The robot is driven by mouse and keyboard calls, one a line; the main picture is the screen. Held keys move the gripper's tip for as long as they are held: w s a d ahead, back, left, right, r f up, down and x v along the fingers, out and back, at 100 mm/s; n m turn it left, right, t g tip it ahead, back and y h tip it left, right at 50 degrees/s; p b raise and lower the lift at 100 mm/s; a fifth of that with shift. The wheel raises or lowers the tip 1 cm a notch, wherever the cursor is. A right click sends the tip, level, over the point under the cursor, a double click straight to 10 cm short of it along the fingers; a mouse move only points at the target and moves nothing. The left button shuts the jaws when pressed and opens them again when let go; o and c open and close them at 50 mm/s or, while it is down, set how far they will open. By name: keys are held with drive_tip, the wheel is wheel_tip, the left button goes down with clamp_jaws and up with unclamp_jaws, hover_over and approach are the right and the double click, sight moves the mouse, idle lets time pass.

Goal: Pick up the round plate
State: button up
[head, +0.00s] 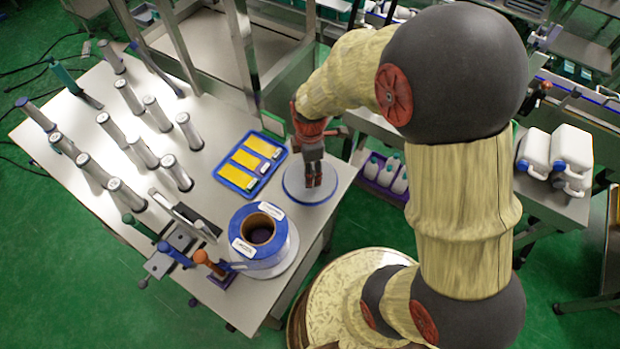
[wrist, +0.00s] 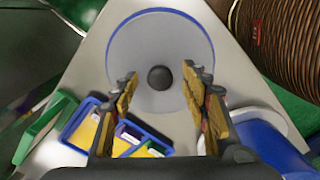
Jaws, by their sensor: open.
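The round plate (head: 297,190) is a flat grey disc with a blue rim, lying near the right corner of the metal table. In the wrist view the plate (wrist: 160,35) shows a dark round knob (wrist: 160,77) at its middle. My gripper (head: 316,183) is above the plate, pointing down. In the wrist view my gripper (wrist: 160,80) is open, with one finger on each side of the knob as seen from above. Nothing is held between the fingers. I cannot tell the exact height of the fingertips over the plate.
A blue tray with yellow cards (head: 223,179) lies left of the plate. A blue roll (head: 282,250) stands close in front of it. Several upright grey cylinders (head: 125,195) fill the table's left part. White bottles (head: 391,165) stand in a crate beyond the table's right edge.

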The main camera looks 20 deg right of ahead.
drive_tip(key=shift+c, duration=1)
clamp_jaws()
